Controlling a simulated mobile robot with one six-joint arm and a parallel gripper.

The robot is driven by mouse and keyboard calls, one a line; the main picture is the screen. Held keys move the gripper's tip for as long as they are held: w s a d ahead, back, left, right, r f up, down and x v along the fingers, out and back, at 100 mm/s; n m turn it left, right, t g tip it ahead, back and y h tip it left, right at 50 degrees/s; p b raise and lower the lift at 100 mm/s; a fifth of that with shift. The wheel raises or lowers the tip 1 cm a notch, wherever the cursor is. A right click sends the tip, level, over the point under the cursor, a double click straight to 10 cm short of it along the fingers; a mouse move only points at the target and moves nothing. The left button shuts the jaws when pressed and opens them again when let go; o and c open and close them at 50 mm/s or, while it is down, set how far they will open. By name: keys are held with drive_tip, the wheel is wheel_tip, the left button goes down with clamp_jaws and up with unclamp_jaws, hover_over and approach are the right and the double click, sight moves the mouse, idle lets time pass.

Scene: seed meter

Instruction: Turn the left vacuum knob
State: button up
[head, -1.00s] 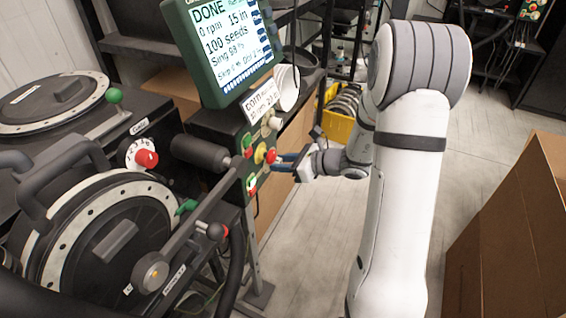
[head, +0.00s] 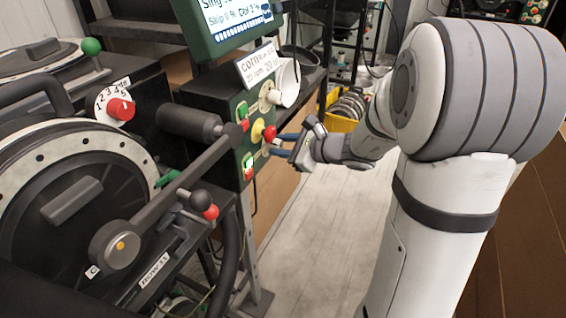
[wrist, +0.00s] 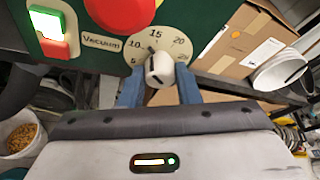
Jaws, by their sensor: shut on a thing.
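A white knob (wrist: 159,68) stands on a cream dial (wrist: 178,42) marked 5 to 25, with a "Vacuum" label (wrist: 101,41) to its left. A dark mark by the knob is between 10 and 15. My gripper (wrist: 159,88) has its blue fingers on either side of the knob and is shut on it. In the head view my gripper (head: 276,146) reaches in from the right to the side of the green panel (head: 240,148), just below a red button (head: 270,133). The knob is hard to make out there.
A second cream dial (head: 266,95) and a yellow button (head: 257,130) are on the panel. A lever with a red ball (head: 211,212) stands left.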

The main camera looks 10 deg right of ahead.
drive_tip(key=n+t+b, duration=0.1)
drive_tip(key=b, duration=0.4)
drive_tip(key=n+t+b, duration=0.1)
drive_tip(key=n+b, duration=0.1)
drive_tip(key=b, duration=0.3)
drive_tip(key=shift+f+h, duration=0.3)
drive_tip(key=shift+h, duration=0.1)
drive_tip(key=shift+s+r+b, duration=0.1)
drive_tip(key=shift+r+b, duration=0.1)
drive_tip(key=shift+b, duration=0.45)
drive_tip(key=o, duration=0.9)
drive_tip(key=shift+o, duration=0.2)
